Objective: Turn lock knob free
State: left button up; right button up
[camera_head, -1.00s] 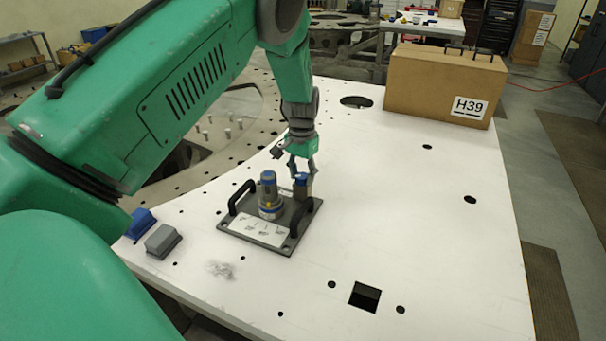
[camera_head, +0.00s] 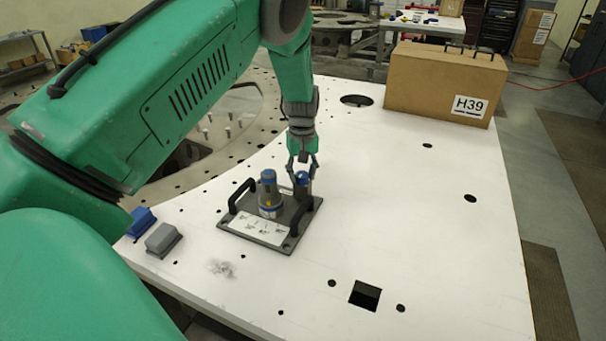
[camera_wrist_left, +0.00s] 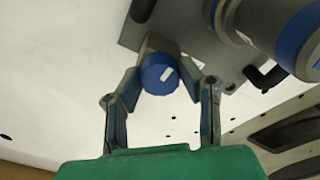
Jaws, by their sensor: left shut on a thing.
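The lock knob (camera_head: 302,178) is a small blue cap with a white mark on a grey post, at the far right part of the dark plate (camera_head: 250,240). It also shows in the left wrist view (camera_wrist_left: 160,74), between my fingers. My left gripper (camera_head: 302,172) comes down from above and is shut on the knob, one finger on each side; it also shows in the left wrist view (camera_wrist_left: 158,85). The taller grey cylinder with a blue top (camera_head: 268,195) stands beside the knob on the same plate. My right gripper is not in view.
Two black handles (camera_head: 240,194) rise from the plate's sides. A blue block (camera_head: 141,222) and a grey block (camera_head: 162,240) lie at the left table edge. A cardboard box marked H39 (camera_head: 430,85) stands at the back right. The white table (camera_head: 420,210) is clear to the right.

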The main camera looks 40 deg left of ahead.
aim_at(302, 174)
pick_arm(q)
jog(key=shift+s+d+f+n, duration=0.1)
jog(key=shift+s+f+n, duration=0.2)
jog(key=shift+n, duration=0.2)
jog(key=o, duration=1.1)
jog(key=shift+w+r, duration=0.15)
jog(key=shift+w+r, duration=0.1)
jog(key=shift+r, duration=0.2)
jog(key=r, duration=1.1)
jog(key=shift+a+r, duration=0.1)
jog(key=shift+a, duration=0.1)
